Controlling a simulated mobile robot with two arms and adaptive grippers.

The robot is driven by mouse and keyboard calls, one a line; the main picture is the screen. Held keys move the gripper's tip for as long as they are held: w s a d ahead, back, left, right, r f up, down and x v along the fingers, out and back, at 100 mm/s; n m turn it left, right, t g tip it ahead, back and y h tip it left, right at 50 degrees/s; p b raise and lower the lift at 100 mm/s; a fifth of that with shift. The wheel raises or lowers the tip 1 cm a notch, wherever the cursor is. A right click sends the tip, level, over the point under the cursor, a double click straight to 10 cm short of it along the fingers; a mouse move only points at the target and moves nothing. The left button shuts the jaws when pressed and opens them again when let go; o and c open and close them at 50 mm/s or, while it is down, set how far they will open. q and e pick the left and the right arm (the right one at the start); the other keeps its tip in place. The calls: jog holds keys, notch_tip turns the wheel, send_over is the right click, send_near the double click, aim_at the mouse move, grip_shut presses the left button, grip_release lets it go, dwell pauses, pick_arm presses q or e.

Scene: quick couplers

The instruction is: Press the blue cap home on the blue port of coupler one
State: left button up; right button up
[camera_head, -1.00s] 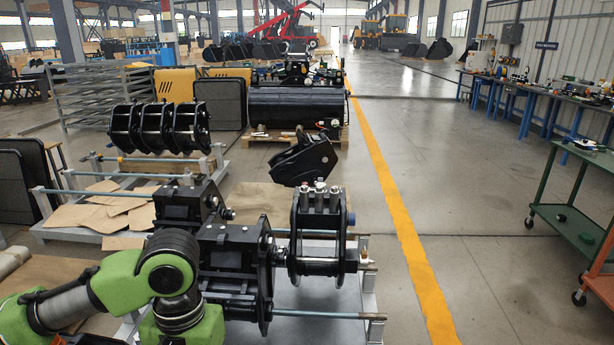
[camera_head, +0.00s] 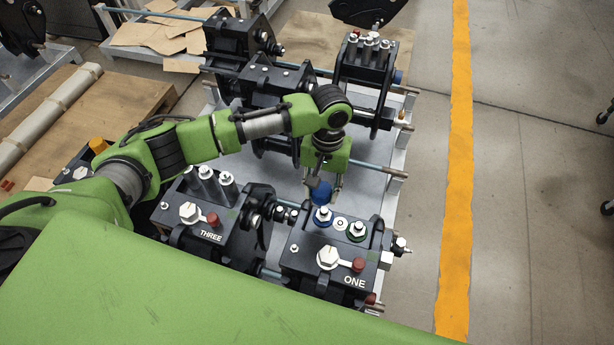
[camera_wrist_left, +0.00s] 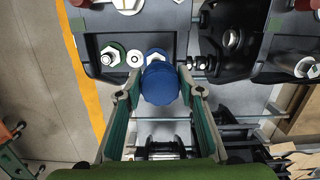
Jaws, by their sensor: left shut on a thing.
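My left gripper (camera_head: 325,188) hangs over the far edge of coupler one (camera_head: 300,258), which bears the label ONE. It is shut on the blue cap (camera_head: 321,194), also seen in the left wrist view (camera_wrist_left: 160,85) between the two fingers. The blue port (camera_head: 323,217), a metal fitting with a blue ring, stands just nearer than the cap in the head view. In the left wrist view the cap partly covers the blue port (camera_wrist_left: 156,53). The cap is not seated over the port; whether they touch I cannot tell. My right gripper is not in view.
A green-ringed port (camera_head: 356,231) stands to the right of the blue one. A white hex fitting (camera_head: 329,256) and a red knob (camera_head: 358,264) are nearer. Coupler three (camera_head: 185,215) stands close on the left. Other couplers stand behind.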

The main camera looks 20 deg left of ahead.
pick_arm(q)
jog(key=shift+w+d+f, duration=0.15)
jog(key=shift+w+d, duration=0.05)
jog(key=shift+d, duration=0.15)
jog(key=shift+w+d+f, duration=0.1)
jog(key=shift+d+f, duration=0.05)
jog(key=shift+f, duration=0.15)
jog(key=shift+p, duration=0.55)
jog(key=shift+f+b, duration=0.55)
jog(key=shift+f, duration=1.2)
jog(key=shift+f+b, duration=0.45)
jog(key=shift+f, duration=0.7)
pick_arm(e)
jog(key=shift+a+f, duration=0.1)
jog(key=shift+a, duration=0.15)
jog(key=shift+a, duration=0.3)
